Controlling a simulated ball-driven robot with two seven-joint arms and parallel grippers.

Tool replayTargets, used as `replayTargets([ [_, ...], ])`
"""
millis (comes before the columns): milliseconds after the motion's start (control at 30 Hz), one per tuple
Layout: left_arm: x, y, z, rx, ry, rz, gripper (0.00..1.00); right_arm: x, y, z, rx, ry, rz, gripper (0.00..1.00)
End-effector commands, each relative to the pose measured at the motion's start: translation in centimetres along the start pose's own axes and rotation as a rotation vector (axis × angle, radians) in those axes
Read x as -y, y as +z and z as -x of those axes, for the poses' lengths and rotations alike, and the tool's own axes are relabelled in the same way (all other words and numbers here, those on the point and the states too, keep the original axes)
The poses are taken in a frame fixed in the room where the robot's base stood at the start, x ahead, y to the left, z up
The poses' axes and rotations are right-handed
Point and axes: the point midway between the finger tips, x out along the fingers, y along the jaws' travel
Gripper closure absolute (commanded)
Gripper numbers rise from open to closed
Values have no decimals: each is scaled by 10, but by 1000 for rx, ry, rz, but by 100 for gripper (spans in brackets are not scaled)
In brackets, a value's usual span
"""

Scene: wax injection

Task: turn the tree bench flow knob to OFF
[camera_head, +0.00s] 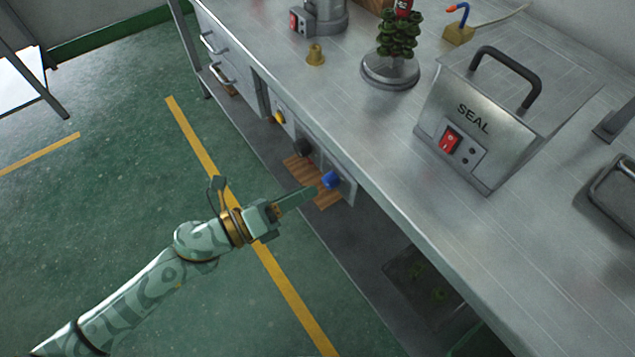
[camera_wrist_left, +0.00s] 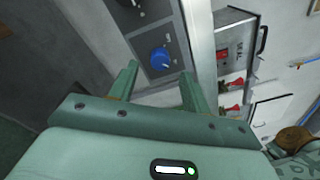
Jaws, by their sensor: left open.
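A blue knob (camera_head: 331,179) sits on the grey control panel (camera_head: 346,190) on the front of the metal bench. The wrist view shows the same blue knob (camera_wrist_left: 159,58) with a pale mark on its face; I cannot read its label. My left gripper (camera_head: 316,190) points at the knob from the aisle side, its tips close to it. In the wrist view my left gripper (camera_wrist_left: 160,70) is open, and the knob appears between the two fingers, a little beyond them. I cannot tell whether a finger touches it. My right gripper is not in view.
A black knob (camera_head: 302,147) and a yellow knob (camera_head: 280,117) are farther along the bench front. The SEAL box (camera_head: 484,135) and a green tree on a round base (camera_head: 390,78) stand on the bench top (camera_head: 345,120). The green floor (camera_head: 110,195) is clear.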

Motion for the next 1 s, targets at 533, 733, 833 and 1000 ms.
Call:
replayTargets([
  [533,0,0,-43,1,1,1,52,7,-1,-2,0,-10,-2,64],
  [733,0,0,-42,0,1,1,88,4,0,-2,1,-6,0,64],
  [833,0,0,-42,0,1,1,97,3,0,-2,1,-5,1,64],
  [1000,0,0,-42,1,1,10,97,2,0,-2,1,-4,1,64],
])
